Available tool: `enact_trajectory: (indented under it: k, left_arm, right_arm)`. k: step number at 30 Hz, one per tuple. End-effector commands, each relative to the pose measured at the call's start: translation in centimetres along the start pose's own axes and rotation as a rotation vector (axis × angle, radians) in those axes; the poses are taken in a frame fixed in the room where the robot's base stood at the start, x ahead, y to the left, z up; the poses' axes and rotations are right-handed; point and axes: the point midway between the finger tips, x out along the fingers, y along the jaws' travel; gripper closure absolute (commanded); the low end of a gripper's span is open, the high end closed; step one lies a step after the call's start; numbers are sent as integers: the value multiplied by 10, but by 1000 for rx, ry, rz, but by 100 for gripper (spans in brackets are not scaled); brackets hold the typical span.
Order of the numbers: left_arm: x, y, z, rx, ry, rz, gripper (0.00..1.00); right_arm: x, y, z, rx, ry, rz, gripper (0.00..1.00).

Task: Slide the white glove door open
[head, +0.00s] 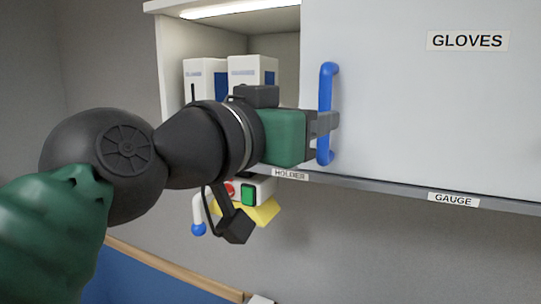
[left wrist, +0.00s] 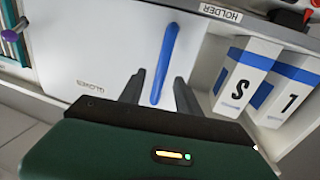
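The white glove door (head: 420,110) carries a "GLOVES" label and a vertical blue handle (head: 327,82) near its left edge. The cabinet is uncovered to the left of the door. My left gripper (head: 326,123) is at the handle's lower half. In the left wrist view, its two dark fingers (left wrist: 160,92) are apart, one on each side of the blue handle (left wrist: 165,60). I see gaps between fingers and handle, so it looks open. The white door also shows in the left wrist view (left wrist: 100,50). My right gripper is in neither view.
A rail with "HOLDER" (head: 290,174) and "GAUGE" labels runs below the door. A device with a green button (head: 249,195) hangs under it.

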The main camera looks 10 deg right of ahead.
Motion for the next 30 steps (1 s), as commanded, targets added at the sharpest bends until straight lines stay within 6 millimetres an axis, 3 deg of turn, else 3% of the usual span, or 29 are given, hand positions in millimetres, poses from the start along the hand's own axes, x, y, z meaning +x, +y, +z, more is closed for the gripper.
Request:
enact_trajectory:
  k: [1,6,13,22,25,28,30]
  left_arm:
    - [-17,0,8,2,6,-3,60]
    - [-65,1,7,3,3,-1,60]
    - [-101,1,3,0,0,0,60]
    - [-105,1,1,0,-2,2,60]
    - [-101,-4,10,-9,-16,-9,60]
    - [-85,-29,47,-45,-77,-55,60]
    - [-70,-56,92,-87,-148,-110,60]
  right_arm:
    - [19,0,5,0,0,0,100]
    - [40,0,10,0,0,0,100]
    - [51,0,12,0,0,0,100]
    - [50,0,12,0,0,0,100]
    - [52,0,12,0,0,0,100]
    - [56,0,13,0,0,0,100]
    - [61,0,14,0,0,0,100]
